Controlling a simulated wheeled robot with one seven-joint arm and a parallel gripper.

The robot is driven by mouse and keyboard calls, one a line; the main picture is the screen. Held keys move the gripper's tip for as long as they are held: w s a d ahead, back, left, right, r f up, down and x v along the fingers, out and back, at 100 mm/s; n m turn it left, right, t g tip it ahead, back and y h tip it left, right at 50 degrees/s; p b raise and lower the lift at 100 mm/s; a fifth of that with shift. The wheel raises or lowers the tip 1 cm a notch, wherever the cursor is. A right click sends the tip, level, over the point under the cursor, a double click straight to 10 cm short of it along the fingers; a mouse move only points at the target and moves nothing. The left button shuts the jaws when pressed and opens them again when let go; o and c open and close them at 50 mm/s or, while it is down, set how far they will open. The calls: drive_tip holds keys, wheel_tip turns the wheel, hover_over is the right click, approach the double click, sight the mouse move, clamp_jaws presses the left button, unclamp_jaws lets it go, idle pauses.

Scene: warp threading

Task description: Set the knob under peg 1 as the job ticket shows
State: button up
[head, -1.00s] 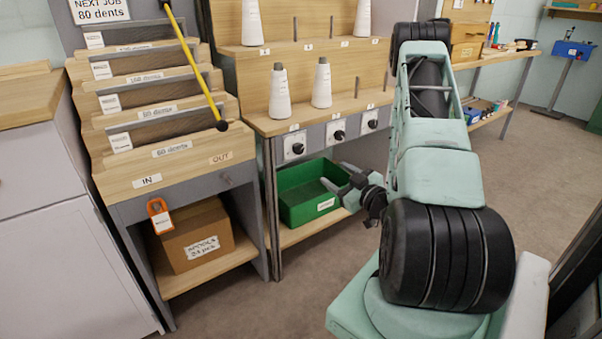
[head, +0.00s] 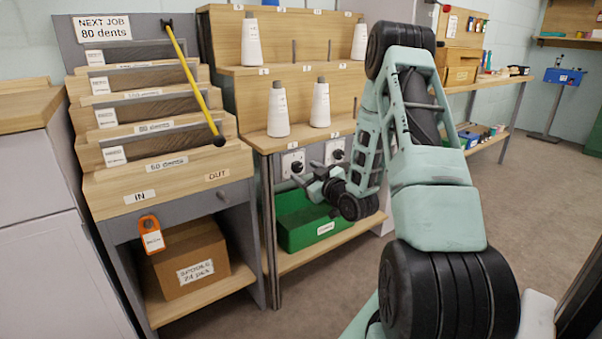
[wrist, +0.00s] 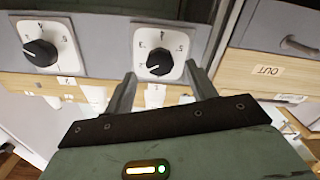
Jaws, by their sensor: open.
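The knob under peg 1 (wrist: 159,62) is a black dial on a white, numbered plate, seen upside down in the wrist view. A white mark on it points to the lower left there; the figure it meets is too small to read surely. The knob's plate also shows in the head view (head: 293,163). My gripper (wrist: 158,82) is open and empty. Its fingers lie either side of the knob in the picture, with no clear contact. In the head view my gripper (head: 303,171) is in front of the panel. No knob setting is readable on any ticket.
A second knob (wrist: 41,52) is to the left in the wrist view. A green bin (head: 303,222) stands on the shelf below my gripper. White cones (head: 278,112) stand on the ledge above. The reed rack (head: 160,178) with its yellow stick (head: 192,80) is to the left.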

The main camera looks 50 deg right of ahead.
sight(299, 168)
drive_tip(key=shift+x, duration=1.6)
drive_tip(key=c, duration=1)
